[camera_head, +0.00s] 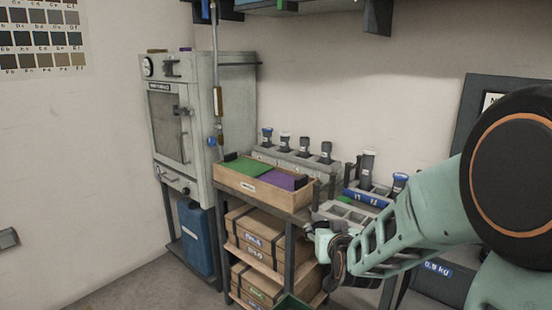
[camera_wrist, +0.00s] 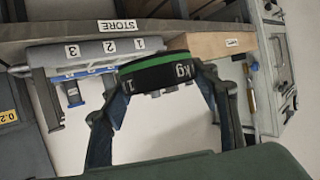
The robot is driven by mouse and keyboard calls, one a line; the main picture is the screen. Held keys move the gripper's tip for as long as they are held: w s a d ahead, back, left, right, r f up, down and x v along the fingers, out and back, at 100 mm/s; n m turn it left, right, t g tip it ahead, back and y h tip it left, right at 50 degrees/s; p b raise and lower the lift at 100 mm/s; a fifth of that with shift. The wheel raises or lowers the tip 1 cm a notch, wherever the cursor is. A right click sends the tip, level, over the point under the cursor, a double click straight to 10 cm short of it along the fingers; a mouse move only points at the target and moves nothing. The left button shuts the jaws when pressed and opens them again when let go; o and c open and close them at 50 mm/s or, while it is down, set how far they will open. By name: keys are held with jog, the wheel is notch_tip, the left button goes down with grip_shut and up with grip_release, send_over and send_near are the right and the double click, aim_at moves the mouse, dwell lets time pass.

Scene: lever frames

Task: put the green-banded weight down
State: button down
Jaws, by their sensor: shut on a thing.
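The green-banded weight (camera_wrist: 160,75) is a dark, thick disc with a bright green band and pale lettering ending in "kg". In the wrist view it sits between the two fingers of my gripper (camera_wrist: 157,83), which is shut on it. In the head view my gripper (camera_head: 328,242) is at the lower middle, in front of the bench's right part. I cannot make out the weight there. In the wrist view a grey rack marked 1, 2 and 3 (camera_wrist: 92,52) and a "STORE" label (camera_wrist: 117,25) show behind the weight.
A wooden tray (camera_head: 262,198) with green and purple panels stands on the bench, left of my gripper. A rack of dark-topped pieces (camera_head: 290,157) is behind it. Strapped boxes (camera_head: 262,238) fill the shelves below. A grey cabinet (camera_head: 180,115) and blue can (camera_head: 196,238) stand left.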

jog(key=r+n+y+p, duration=0.1)
jog(key=r+y+p, duration=0.1)
jog(key=r+p, duration=0.1)
jog(key=r+n+y+p, duration=0.2)
jog(key=r+p, duration=0.1)
jog(key=p, duration=0.3)
jog(key=d+r+n+g+y+p, duration=0.1)
jog(key=r+n+p, duration=0.1)
jog(key=r+p, duration=0.1)
jog(key=shift+y+p, duration=0.4)
jog(key=shift+p, duration=0.5)
jog(key=s+r+n+g+y+p, duration=0.3)
jog(key=s+n+g+y+p, duration=0.1)
jog(key=s+p, duration=0.7)
jog(key=shift+a+r+n+g+y, duration=0.35)
jog(key=shift+n+y, duration=0.25)
jog(key=shift+n, duration=0.3)
